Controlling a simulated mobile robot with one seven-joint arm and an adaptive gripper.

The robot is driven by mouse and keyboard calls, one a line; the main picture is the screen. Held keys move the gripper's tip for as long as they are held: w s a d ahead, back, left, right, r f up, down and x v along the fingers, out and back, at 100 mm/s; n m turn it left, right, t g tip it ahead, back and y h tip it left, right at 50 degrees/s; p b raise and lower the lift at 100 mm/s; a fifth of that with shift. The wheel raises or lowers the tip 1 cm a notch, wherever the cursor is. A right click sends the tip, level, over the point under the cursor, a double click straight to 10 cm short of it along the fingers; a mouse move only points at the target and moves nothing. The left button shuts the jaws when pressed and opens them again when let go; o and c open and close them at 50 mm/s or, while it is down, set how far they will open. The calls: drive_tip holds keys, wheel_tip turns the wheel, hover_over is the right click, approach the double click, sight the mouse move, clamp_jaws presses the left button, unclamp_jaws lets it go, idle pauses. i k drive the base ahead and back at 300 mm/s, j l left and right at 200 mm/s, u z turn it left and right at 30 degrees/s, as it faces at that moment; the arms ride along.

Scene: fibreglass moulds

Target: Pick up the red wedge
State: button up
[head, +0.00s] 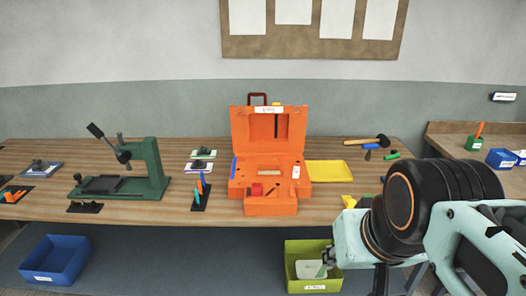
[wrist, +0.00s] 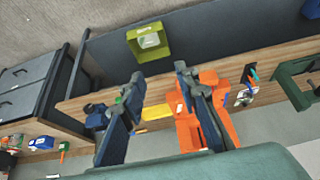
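A small red block (head: 257,189), which looks like the red wedge, sits inside the open orange case (head: 270,208) on the workbench in the head view. Its exact shape is too small to tell. The orange case also shows in the wrist view (wrist: 188,128), between and beyond the fingers, but I cannot make out the red block there. My gripper (wrist: 160,73) is open, with its two fingers wide apart and nothing between them. It is apart from the case; in the head view my arm fills the lower right and the fingers are not clear.
A yellow tray (head: 326,171) lies right of the case, with a mallet (head: 368,141) behind it. A green press (head: 140,175) stands at the left. A yellow-green bin (head: 304,246) and a blue bin (head: 55,260) are below the bench front. Bench space left of the case is partly clear.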

sight(256, 188)
drive_tip(key=i+z, duration=0.15)
drive_tip(key=i, duration=0.4)
drive_tip(key=i+j+z, duration=0.1)
drive_tip(key=i, duration=0.4)
drive_tip(key=j, duration=0.1)
